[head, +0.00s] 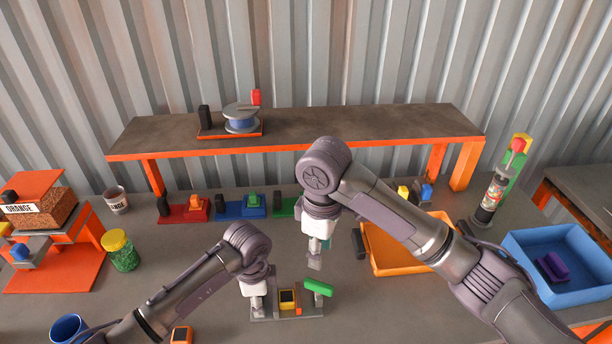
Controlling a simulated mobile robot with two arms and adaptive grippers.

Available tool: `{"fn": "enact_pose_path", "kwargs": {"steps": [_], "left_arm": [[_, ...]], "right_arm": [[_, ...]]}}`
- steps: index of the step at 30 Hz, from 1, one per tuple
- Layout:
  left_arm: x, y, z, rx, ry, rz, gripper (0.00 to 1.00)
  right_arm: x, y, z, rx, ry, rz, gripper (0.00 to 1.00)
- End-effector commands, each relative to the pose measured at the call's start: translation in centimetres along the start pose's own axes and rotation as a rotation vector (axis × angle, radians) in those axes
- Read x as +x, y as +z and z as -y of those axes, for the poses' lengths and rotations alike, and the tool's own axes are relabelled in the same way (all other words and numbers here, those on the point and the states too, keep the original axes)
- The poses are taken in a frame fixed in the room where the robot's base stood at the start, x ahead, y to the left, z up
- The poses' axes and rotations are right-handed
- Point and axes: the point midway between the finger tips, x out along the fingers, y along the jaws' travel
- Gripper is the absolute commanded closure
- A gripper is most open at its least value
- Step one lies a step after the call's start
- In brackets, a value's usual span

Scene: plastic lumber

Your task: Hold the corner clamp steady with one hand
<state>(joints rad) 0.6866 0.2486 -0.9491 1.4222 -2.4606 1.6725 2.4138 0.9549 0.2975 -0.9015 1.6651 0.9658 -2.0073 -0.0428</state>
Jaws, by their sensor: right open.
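A grey-based fixture (287,316) lies on the bench at the front centre and looks like the corner clamp. It carries a yellow-and-black block (288,299), a small orange part and a tilted green bar (318,287) at its right end. My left gripper (257,307) points down at the fixture's left end and hides part of it. Whether its fingers are closed on anything is too small to tell. My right gripper (315,262) is open, pointing down above and behind the fixture, apart from the green bar.
Red (184,214), blue (240,208) and green (287,207) units stand in a row under the raised shelf (350,125). An orange tray (400,268) lies right of centre, partly behind my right arm. A blue bin (560,295) stands far right. A green-filled jar (121,252) stands left.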

Motion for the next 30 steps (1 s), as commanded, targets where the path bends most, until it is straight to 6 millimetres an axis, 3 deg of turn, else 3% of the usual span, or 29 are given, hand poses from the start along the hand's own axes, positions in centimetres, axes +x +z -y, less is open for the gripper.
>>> {"fn": "enact_pose_path", "kwargs": {"steps": [3, 14, 30], "left_arm": [[0.0, 0.0, 0.0, 0.0, 0.0, 0.0, 0.36], [-0.7, 0.0, 0.1, 0.0, -0.002, -0.001, 0.36], [-10.6, 0.0, 0.1, 0.001, -0.002, -0.001, 0.36]], "right_arm": [[0.0, 0.0, 0.0, 0.0, 0.0, 0.0, 0.56], [0.0, 0.0, 0.0, 0.0, 0.0, 0.0, 0.56], [0.0, 0.0, 0.0, 0.0, 0.0, 0.0, 0.56]]}}
